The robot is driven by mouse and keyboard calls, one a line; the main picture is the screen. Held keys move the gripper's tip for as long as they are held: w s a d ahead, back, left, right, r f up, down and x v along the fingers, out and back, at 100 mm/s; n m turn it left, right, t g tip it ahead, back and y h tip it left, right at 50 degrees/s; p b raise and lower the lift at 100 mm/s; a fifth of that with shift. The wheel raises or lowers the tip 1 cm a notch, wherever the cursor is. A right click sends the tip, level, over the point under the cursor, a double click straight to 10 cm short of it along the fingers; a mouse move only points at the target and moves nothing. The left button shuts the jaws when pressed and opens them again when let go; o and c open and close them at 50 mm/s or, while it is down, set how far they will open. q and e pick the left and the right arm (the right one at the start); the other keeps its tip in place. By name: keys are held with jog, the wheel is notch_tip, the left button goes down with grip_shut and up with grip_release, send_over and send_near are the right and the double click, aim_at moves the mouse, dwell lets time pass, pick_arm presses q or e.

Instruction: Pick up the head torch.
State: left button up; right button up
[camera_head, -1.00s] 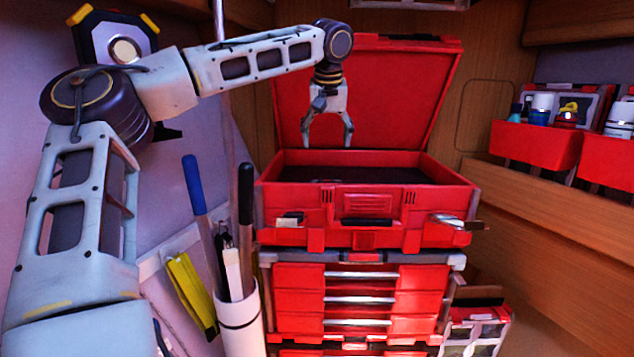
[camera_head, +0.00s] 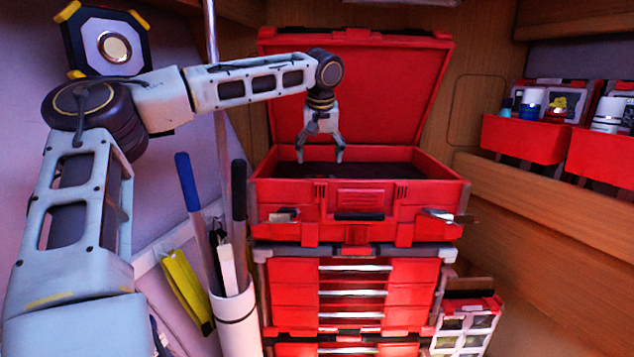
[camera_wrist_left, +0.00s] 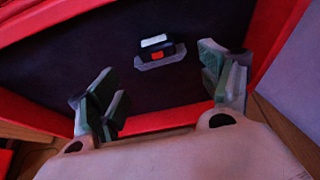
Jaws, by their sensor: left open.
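The head torch (camera_wrist_left: 155,49) shows in the left wrist view as a small dark body with a white top, an orange-red patch and a grey band. It lies on the dark floor of the open red case (camera_head: 357,199). In the head view the case's front wall hides it. My left gripper (camera_head: 320,158) points down over the case's opening, its jaws apart and empty. In the left wrist view its fingers (camera_wrist_left: 160,82) stand on either side, nearer the camera than the torch, and do not touch it. My right gripper is not in view.
The raised red lid (camera_head: 385,90) stands behind the gripper. The case sits on a stack of red drawers (camera_head: 350,290). A white tube (camera_head: 238,320) with long-handled tools stands at the left. Red bins (camera_head: 525,139) line the right shelf. The case floor around the torch looks clear.

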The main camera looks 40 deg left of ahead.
aim_at(319, 176)
pick_arm(q)
jog(key=shift+x, duration=1.05)
jog(key=shift+f, duration=0.1)
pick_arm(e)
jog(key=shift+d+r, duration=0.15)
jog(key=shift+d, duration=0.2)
pick_arm(q)
jog(key=shift+w+a+f+p, duration=0.2)
jog(key=shift+f+p, duration=0.2)
jog(key=shift+f, duration=0.15)
jog(key=p+x, duration=0.1)
jog(key=x, duration=0.2)
jog(key=shift+w+f, duration=0.1)
jog(key=shift+f, duration=0.05)
jog(key=shift+w+f, duration=0.1)
jog(key=shift+f, duration=0.1)
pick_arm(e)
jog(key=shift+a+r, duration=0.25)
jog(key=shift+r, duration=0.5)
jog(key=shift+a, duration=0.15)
pick_arm(q)
jog(key=shift+c, duration=0.3)
jog(key=c, duration=1.1)
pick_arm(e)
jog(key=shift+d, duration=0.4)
